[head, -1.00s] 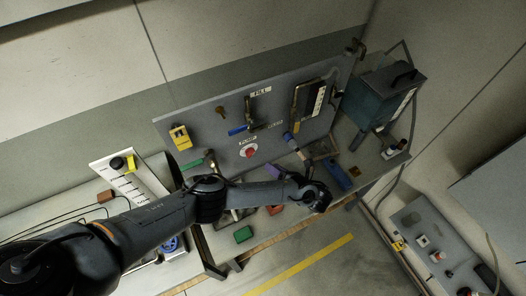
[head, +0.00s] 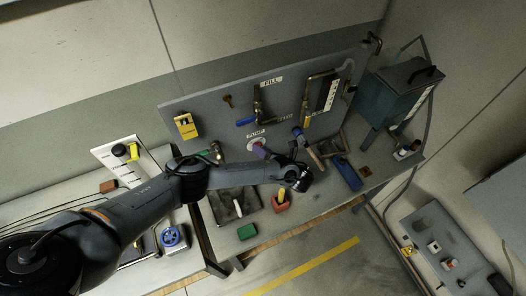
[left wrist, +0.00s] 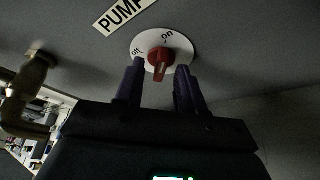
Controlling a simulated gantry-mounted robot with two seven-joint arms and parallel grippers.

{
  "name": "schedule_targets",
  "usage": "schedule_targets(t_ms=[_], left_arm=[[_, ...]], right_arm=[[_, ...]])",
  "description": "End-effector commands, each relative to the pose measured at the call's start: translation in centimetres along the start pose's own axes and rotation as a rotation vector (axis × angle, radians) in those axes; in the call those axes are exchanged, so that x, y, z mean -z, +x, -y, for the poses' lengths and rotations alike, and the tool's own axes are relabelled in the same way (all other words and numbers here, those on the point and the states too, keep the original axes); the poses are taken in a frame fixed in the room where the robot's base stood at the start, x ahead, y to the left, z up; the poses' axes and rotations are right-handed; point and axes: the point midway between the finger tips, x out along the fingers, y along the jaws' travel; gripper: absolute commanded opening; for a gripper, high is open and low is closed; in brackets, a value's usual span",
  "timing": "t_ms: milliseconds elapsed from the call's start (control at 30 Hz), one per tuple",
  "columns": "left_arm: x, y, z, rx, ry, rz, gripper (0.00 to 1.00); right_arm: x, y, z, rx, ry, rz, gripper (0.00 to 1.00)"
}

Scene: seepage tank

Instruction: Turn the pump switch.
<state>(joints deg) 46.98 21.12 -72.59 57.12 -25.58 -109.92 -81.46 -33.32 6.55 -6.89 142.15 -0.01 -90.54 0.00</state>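The pump switch is a red knob (left wrist: 160,62) on a round white dial (left wrist: 147,42) marked "off" and "on". The dial is on the upright grey panel (head: 200,108) under the PUMP label (head: 256,134). My left gripper (left wrist: 158,82) is open in the left wrist view, one purple finger on each side of the knob's lower end. I cannot tell whether the fingers touch it. In the head view my left gripper (head: 263,152) reaches up to the dial and hides most of the knob. My right gripper is not in view.
Above the dial are a blue-handled FILL valve (head: 246,122) and brass pipes. A yellow box (head: 185,125) is at the panel's left. On the bench are a green block (head: 247,231), a red holder (head: 281,203) and a blue object (head: 347,173). A teal tank (head: 393,88) stands right.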

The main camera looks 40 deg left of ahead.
Motion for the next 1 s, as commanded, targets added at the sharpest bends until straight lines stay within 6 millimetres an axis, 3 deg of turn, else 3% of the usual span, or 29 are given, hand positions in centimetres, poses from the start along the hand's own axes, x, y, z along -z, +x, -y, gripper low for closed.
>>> schedule_targets(t_ms=[167, 433, 1000], left_arm=[[0.0, 0.0, 0.0, 0.0, 0.0, 0.0, 0.38], [0.0, 0.0, 0.0, 0.0, 0.0, 0.0, 0.0], [-0.1, 0.0, -0.3, 0.041, -0.101, 0.0, 0.0]], right_arm=[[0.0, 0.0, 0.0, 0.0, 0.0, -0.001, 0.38], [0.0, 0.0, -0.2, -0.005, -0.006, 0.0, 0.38], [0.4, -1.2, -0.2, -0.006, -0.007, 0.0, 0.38]])
